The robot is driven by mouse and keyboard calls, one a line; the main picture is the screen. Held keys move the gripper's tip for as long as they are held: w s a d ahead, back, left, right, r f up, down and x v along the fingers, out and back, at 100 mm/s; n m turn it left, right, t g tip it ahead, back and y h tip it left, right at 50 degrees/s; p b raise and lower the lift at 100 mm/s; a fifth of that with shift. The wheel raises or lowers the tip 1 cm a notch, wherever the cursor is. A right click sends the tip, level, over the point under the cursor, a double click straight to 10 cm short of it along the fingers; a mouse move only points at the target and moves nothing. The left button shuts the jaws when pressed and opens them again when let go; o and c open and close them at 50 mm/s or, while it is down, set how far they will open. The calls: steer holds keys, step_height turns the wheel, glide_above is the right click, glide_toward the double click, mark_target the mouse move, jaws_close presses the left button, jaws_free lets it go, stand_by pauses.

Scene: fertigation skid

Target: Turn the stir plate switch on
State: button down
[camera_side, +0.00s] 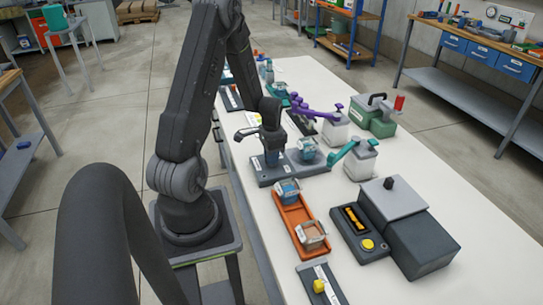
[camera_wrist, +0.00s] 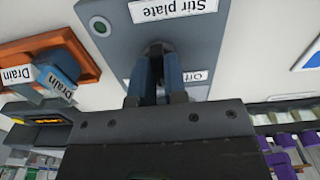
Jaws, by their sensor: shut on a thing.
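The stir plate panel (camera_wrist: 115,60) is a grey plate with upside-down labels "Stir plate" and "Off" in the wrist view. A round green indicator with a pale ring (camera_wrist: 100,26) sits at its upper left corner. My gripper (camera_wrist: 158,55) points at the panel with its two blue fingers close together, shut on the dark stir plate switch (camera_wrist: 156,47). Most of the switch is hidden between the fingers, so its tilt cannot be told. In the side view my gripper (camera_side: 272,150) is down at the grey base (camera_side: 262,180) on the bench.
An orange tray (camera_side: 292,222) with two labelled containers lies in front of the grey base. A dark box with a yellow button (camera_side: 368,244) stands to its right. Purple-handled and teal-handled pumps (camera_side: 362,165) stand behind. The white bench (camera_side: 470,235) is clear at the right.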

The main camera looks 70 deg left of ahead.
steer(key=m, duration=0.4)
steer(key=shift+m, duration=2.6)
steer(key=c, duration=1.2)
jaws_free()
steer(key=shift+o, duration=0.2)
step_height(320, 180, up, 14)
steer(key=shift+d, duration=0.1)
